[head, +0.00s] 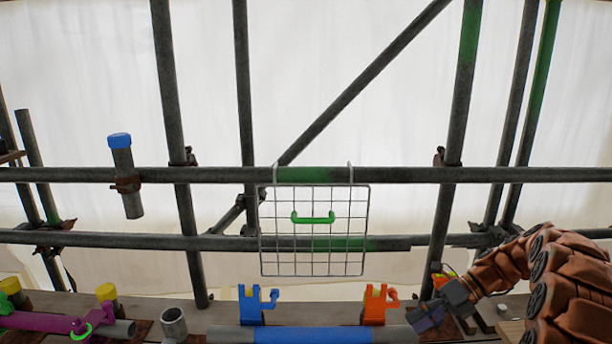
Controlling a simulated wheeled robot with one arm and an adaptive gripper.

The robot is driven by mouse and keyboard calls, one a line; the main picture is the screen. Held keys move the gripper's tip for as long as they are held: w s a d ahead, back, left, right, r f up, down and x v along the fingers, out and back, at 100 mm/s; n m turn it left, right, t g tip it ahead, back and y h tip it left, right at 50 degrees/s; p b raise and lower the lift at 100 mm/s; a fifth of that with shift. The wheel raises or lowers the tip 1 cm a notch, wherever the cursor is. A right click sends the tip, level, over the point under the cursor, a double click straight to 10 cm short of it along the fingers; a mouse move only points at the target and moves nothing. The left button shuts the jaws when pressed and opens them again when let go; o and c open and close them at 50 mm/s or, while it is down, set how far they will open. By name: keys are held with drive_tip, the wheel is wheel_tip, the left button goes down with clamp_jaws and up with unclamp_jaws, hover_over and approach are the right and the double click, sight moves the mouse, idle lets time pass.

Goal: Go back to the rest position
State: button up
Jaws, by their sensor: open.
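My gripper (428,318) is at the lower right in the head view, at the end of my orange-brown arm that comes in from the right edge. It is a dark, small shape above the front planks. Its fingers point left and down, and I see nothing held in it. It is to the right of an orange clamp (375,304) and apart from it. A small orange and green item (439,280) shows just behind the gripper; its shape is partly hidden.
A wire grid (313,260) with a green handle (313,218) hangs from the scaffold rail (420,175). A blue clamp (249,305) and blue-banded pipe (312,335) are at front. A blue-capped tube (128,180) is clamped at left. A purple bar (40,322) lies lower left.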

drive_tip(key=s+a+r+n+g+h, duration=0.1)
drive_tip(key=s+a+r+n+h, duration=0.2)
drive_tip(key=s+a+n, duration=0.45)
drive_tip(key=s+a+r+n+g+h, duration=0.1)
drive_tip(key=s+a+r+n+h, duration=0.25)
drive_tip(key=s+n, duration=0.6)
drive_tip(key=s+d+f+n+t+h+b, duration=0.1)
drive_tip(key=s+d+f+n+t+h, duration=0.1)
drive_tip(key=s+n, duration=1.3)
drive_tip(key=s+d+f+h, duration=0.1)
drive_tip(key=s+h, duration=0.1)
drive_tip(key=s, duration=0.1)
drive_tip(key=shift+s+h+b, duration=0.3)
drive_tip(key=shift+s+h, duration=0.05)
drive_tip(key=shift+s, duration=0.05)
